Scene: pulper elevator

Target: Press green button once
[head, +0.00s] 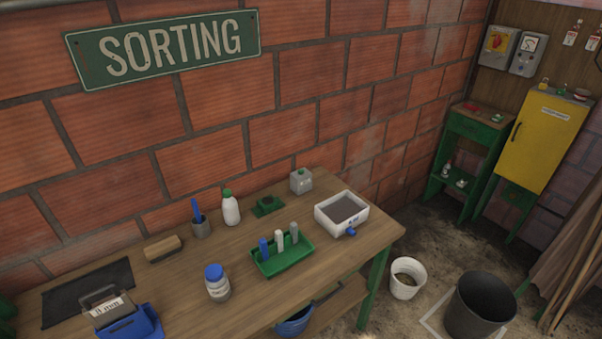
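A small grey box (301,182) stands near the back edge of the wooden table, close to the brick wall. A small green spot (300,172) on its top looks like a green button; whether it is pressed is too small to tell. Neither of my grippers shows in the head view.
A black bin (478,306) and white bucket (405,291) stand right.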

